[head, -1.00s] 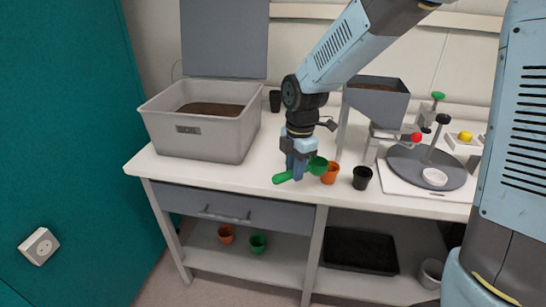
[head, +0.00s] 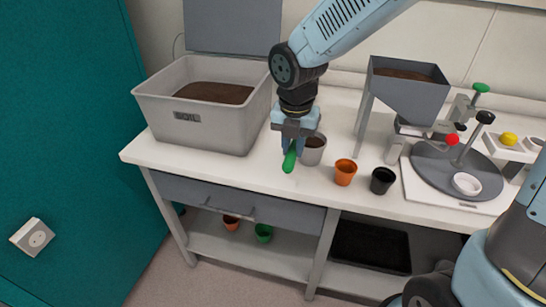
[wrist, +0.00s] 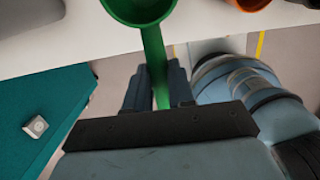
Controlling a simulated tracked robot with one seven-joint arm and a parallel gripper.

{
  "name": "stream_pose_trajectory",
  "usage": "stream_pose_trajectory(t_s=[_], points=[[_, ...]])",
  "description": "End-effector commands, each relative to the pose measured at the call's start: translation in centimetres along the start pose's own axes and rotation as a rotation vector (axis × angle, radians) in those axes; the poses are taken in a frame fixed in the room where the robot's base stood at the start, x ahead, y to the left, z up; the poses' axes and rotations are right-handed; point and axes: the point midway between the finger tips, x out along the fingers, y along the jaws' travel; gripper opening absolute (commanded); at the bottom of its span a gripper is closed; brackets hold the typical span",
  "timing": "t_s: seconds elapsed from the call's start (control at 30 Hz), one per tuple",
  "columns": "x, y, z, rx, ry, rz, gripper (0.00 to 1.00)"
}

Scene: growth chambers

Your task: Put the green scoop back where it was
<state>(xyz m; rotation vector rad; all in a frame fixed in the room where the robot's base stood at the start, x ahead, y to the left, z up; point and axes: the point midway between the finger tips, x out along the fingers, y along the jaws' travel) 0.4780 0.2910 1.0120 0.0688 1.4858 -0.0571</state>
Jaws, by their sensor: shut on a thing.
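The green scoop (head: 289,161) is held in my gripper (head: 292,146), above the front part of the white bench. In the head view its handle sticks out below the fingers, towards the camera, and its bowl is hidden. In the wrist view the scoop's bowl (wrist: 140,8) is at the top, cut off by the frame, and its handle runs down between the two fingers of my gripper (wrist: 158,88). I cannot tell how high the scoop is above the bench.
A grey soil bin (head: 200,133) with raised lid stands left behind the gripper. An orange pot (head: 345,173) and a black pot (head: 382,181) stand to the right, before a grey hopper (head: 408,92). The bench front left of the gripper is clear.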

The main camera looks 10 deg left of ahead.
Motion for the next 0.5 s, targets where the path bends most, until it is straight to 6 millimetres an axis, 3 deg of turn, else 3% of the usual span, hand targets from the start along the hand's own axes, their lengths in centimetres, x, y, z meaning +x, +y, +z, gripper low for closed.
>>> stream_pose_trajectory(t_s=[0.37,0.5], points=[[3.0,4.2,3.4,-0.007,0.002,0.000,0.00],[5.0,5.2,4.2,-0.008,0.003,-0.001,0.00]])
